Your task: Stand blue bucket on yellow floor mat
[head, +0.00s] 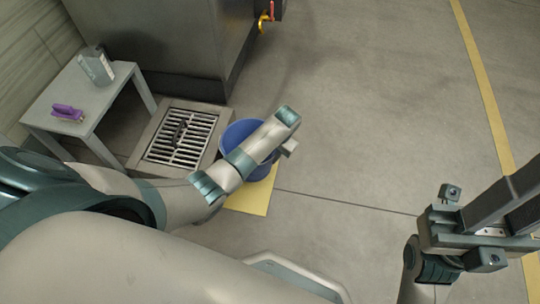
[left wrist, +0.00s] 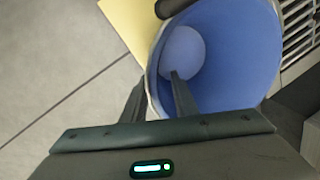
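The blue bucket (head: 236,134) is on the floor beside the drain, partly hidden by my left arm in the head view. The left wrist view looks into the bucket (left wrist: 235,65), which seems empty. The yellow floor mat (head: 252,200) lies on the near side of the bucket; it also shows in the left wrist view (left wrist: 128,20). I cannot tell how far the bucket overlaps it. My left gripper (left wrist: 157,84) has its fingers apart, one inside the bucket and one outside, with the rim between them. My right gripper (head: 515,205) is at the right, away from the bucket; its finger gap is unclear.
A floor drain grate (head: 181,138) lies left of the bucket. A small grey table (head: 98,108) at the left holds a purple object (head: 67,112) and a grey container (head: 96,67). A dark metal cabinet (head: 175,45) stands behind. Open floor with a yellow line (head: 480,75) extends right.

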